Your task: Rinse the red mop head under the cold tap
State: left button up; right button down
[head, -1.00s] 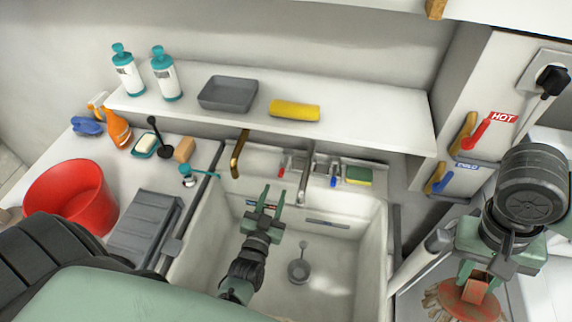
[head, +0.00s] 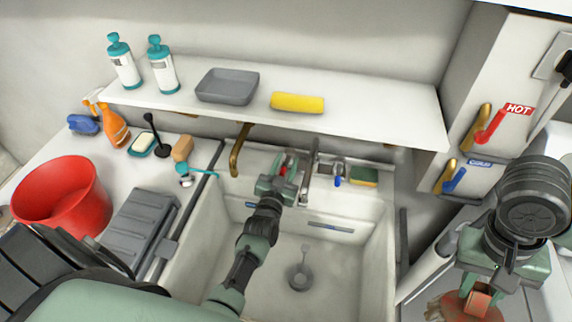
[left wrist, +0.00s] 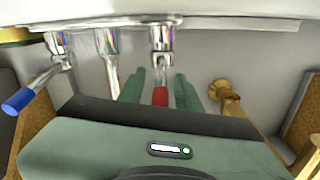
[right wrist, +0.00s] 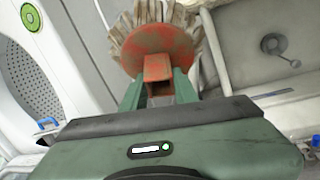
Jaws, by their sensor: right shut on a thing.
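The red mop head (head: 457,306) has a frayed pale fringe and a square red socket. My right gripper (head: 482,280) is shut on that socket, right of the sink; the right wrist view shows the mop head (right wrist: 158,48) beyond the fingers. My left gripper (head: 279,178) is at the sink's back wall. In the left wrist view its open fingers (left wrist: 160,92) stand either side of a red tap handle (left wrist: 160,96), with gaps visible. The blue tap handle (left wrist: 18,102) is to the left there; in the head view the blue handle (head: 338,182) is right of the spout (head: 310,170).
The white sink (head: 340,265) is empty but for a drain strainer (head: 299,277). A shelf (head: 380,115) overhangs the taps. A red HOT lever (head: 490,127) and blue COLD lever (head: 455,180) are on the right wall. A red bucket (head: 60,198) stands left.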

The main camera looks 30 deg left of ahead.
pick_arm(q)
grip_shut()
dwell(1.4)
